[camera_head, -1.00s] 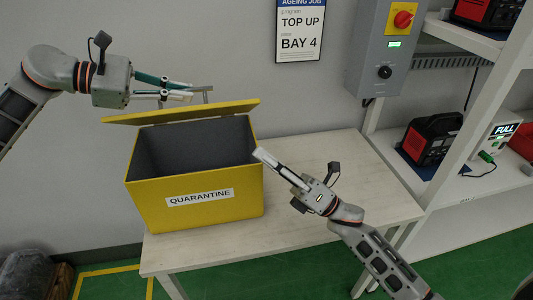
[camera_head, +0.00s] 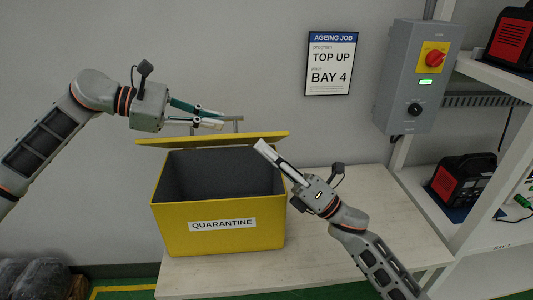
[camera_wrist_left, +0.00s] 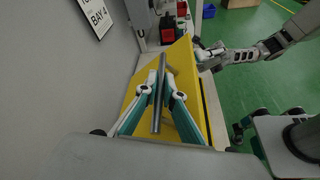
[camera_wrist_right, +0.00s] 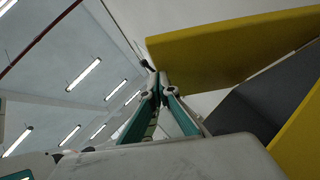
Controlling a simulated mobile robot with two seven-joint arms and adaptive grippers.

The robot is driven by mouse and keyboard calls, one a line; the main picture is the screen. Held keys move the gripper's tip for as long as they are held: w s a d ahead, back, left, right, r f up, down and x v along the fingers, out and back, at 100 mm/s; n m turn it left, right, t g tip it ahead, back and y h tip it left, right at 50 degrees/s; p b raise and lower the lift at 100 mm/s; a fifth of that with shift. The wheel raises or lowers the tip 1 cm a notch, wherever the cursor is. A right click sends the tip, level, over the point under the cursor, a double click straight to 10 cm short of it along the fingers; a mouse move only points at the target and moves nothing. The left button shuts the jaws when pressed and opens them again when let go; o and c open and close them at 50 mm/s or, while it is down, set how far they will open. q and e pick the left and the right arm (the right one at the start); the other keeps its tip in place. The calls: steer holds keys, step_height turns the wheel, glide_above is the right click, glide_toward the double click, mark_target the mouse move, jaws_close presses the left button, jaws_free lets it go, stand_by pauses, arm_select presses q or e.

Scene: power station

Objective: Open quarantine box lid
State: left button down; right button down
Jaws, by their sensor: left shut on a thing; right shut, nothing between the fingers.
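The yellow quarantine box (camera_head: 180,228) stands on a pale table, its dark grey inside (camera_head: 215,175) visible. Its yellow lid (camera_head: 210,140) is raised at the back of the opening and seen almost edge-on. It fills much of the left wrist view (camera_wrist_left: 191,75) and shows at the top of the right wrist view (camera_wrist_right: 235,48). My left gripper (camera_head: 220,122) is shut on the lid's grey bar handle (camera_wrist_left: 157,110), which runs between its fingers.
The pale table (camera_head: 340,235) has free room right of the box. A grey control panel (camera_head: 412,80) with a red knob and a paper sign (camera_head: 331,64) are on the wall. White shelves at right hold a red-and-black unit (camera_head: 462,178).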

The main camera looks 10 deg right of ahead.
steer(key=shift+w+r, duration=0.2)
steer(key=shift+r, duration=0.15)
arm_select(q)
steer(key=shift+d+f, duration=0.1)
arm_select(e)
steer(key=shift+w+d+r, duration=0.15)
steer(key=shift+w+r, duration=0.1)
steer(key=shift+r, duration=0.05)
arm_select(q)
steer(key=c, duration=2.4)
jaws_free()
steer(key=shift+s+f, duration=0.1)
steer(key=shift+c, duration=0.2)
arm_select(e)
steer(key=shift+r, duration=0.1)
steer(key=shift+r, duration=0.1)
